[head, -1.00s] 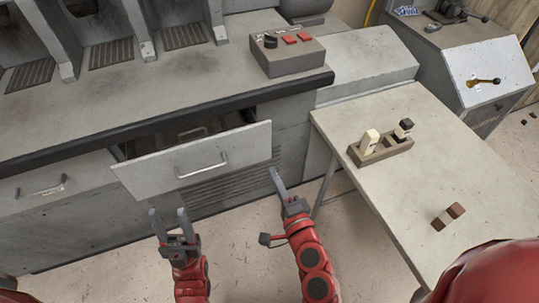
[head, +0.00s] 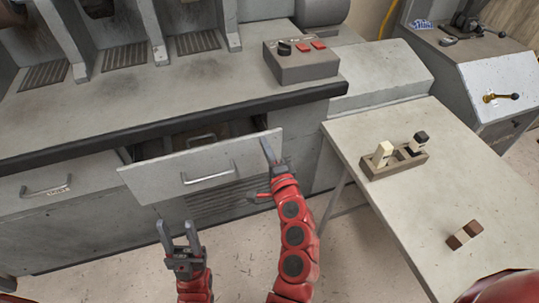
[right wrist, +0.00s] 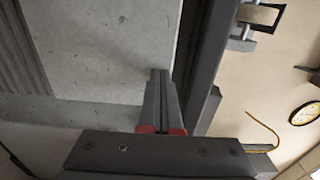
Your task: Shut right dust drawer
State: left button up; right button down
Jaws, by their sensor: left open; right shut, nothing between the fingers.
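The right dust drawer (head: 240,155) stands pulled out under the bench top, its grey front panel tilted in the picture and its bar handle (head: 208,174) facing me. Part of its inside (head: 215,130) shows behind the panel. My right gripper (head: 266,146) is shut and empty, with its fingertips at the right end of the drawer front; whether they touch it I cannot tell. In the right wrist view the shut fingers (right wrist: 160,78) lie close to a pale grey panel (right wrist: 110,50). My left gripper (head: 178,232) is open and empty, below and in front of the drawer.
A closed left drawer (head: 90,176) has its own handle. A control box (head: 302,66) with red buttons sits on the bench top (head: 190,85). A side table (head: 440,195) to the right holds a small rack (head: 380,169) and a brown-and-white block (head: 464,235).

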jog(key=shift+w, duration=0.1)
jog(key=x, duration=1)
jog(key=shift+r, duration=0.25)
